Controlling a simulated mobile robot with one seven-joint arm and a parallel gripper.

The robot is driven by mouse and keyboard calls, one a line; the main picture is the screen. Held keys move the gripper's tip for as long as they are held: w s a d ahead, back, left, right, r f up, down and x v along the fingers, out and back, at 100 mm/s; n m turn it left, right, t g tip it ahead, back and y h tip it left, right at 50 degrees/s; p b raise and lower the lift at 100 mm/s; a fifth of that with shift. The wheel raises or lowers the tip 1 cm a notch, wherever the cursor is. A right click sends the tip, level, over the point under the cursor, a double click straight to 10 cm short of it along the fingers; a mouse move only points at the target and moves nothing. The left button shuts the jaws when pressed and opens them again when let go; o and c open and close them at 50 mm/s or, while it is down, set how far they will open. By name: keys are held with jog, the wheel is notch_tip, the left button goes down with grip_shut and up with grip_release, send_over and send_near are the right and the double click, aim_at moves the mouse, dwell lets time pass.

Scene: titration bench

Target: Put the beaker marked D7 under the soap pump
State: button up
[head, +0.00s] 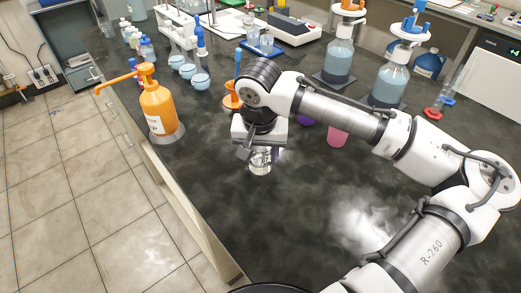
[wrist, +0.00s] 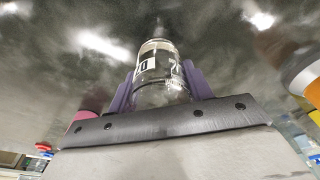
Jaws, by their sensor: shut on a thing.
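My gripper (head: 259,150) is shut on a clear glass beaker (head: 260,163) above the dark bench. In the wrist view the beaker (wrist: 158,75) sits between two purple fingers, with a white label whose marking shows only in part, so I cannot read it fully. I cannot tell whether its base touches the bench. The orange soap pump bottle (head: 157,108) stands at the bench's left edge on a grey base, left of my gripper. Its nozzle (head: 112,82) points left, out past the bench edge.
Several blue-filled beakers (head: 188,71) stand behind the pump. An orange-based stand (head: 232,101) is just behind my gripper, and a pink container (head: 337,137) is to its right. Large bottles (head: 390,82) stand at the back right. The front bench surface (head: 270,225) is clear.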

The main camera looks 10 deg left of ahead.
jog(key=shift+f, duration=0.1)
jog(key=o, duration=1)
